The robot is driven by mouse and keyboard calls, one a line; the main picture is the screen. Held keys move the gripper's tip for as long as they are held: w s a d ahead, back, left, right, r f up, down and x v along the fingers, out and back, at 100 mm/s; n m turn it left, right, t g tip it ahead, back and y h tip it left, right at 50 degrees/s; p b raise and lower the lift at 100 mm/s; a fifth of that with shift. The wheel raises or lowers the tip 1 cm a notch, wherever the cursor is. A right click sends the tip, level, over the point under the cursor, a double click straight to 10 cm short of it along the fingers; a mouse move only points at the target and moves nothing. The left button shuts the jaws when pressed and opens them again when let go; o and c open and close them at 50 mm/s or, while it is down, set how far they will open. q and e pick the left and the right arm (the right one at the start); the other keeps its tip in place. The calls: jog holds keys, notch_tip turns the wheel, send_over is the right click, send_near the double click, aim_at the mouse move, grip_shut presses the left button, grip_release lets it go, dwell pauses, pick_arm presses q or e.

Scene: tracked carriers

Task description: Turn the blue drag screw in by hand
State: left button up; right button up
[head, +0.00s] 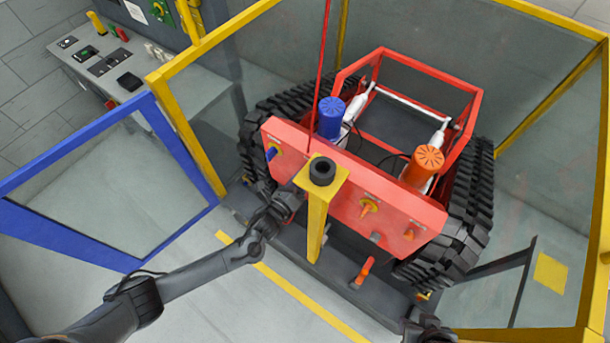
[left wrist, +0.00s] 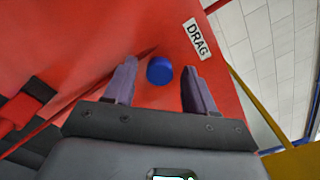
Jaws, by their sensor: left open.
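The blue drag screw (head: 271,153) sticks out of the upper left of the red front panel (head: 340,192). In the left wrist view its round blue head (left wrist: 160,70) shows between the two fingers, next to a white label reading DRAG (left wrist: 197,38). My left gripper (left wrist: 161,84) is open, one finger on each side of the screw head, with a visible gap to each. In the head view my left gripper (head: 284,202) is at the panel's left side, below the screw. Its fingers are hard to make out there. My right gripper's fingers do not show.
A yellow post (head: 316,225) with a black knob stands before the panel, right of my left gripper. Orange knobs (head: 369,206) sit farther right. Black tracks (head: 468,200) flank the carrier. A blue-framed gate (head: 180,140) stands at left.

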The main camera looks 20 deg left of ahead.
pick_arm(q)
jog(key=n, duration=2.7)
jog(key=shift+p, duration=0.4)
jog(key=c, duration=0.9)
jog(key=m, duration=0.9)
jog(key=shift+m, duration=0.4)
